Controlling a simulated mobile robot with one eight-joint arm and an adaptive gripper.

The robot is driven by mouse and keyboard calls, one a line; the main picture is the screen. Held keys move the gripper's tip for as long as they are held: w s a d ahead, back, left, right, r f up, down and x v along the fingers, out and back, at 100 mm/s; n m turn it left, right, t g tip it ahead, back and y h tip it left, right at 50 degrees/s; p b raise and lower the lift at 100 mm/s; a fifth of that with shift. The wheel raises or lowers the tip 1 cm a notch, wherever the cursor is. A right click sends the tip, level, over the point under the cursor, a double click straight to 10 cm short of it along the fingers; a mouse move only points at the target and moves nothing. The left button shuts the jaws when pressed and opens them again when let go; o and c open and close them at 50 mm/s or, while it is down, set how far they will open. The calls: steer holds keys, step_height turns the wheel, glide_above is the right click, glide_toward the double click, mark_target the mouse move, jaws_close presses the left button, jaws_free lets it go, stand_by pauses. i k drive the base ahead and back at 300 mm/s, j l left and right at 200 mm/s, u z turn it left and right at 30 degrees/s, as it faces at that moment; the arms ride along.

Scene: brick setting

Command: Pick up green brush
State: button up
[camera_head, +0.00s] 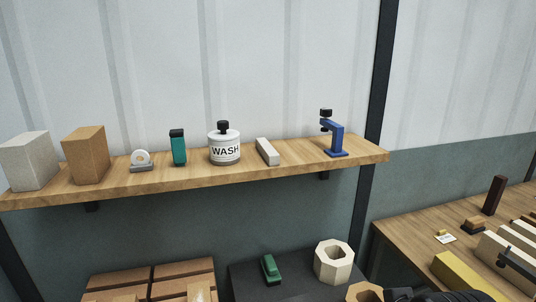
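Two green things are in view, and I cannot tell for certain which is the brush. One is a small, low green piece with a darker body (270,268), lying on the dark surface below the shelf. The other is an upright teal-green piece with a black top (178,149), standing on the wooden shelf between a tape-dispenser-like item and the WASH bottle. A black part of my arm or gripper (432,296) shows at the bottom edge, right of the low green piece and apart from both. My fingertips are cut off or hidden.
The wooden shelf (220,176) also holds two blocks, the white WASH bottle (224,149), a pale bar (267,151) and a blue clamp-like tool (334,136). A cream hollow octagon (334,262) stands right of the low green piece. Brown boxes (120,276) lie left. A cluttered table (410,226) is at right.

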mark_target(272, 276)
steer(key=i+u, duration=0.45)
steer(key=i+l+u, duration=0.1)
steer(key=i+u, duration=0.15)
steer(key=u, duration=0.2)
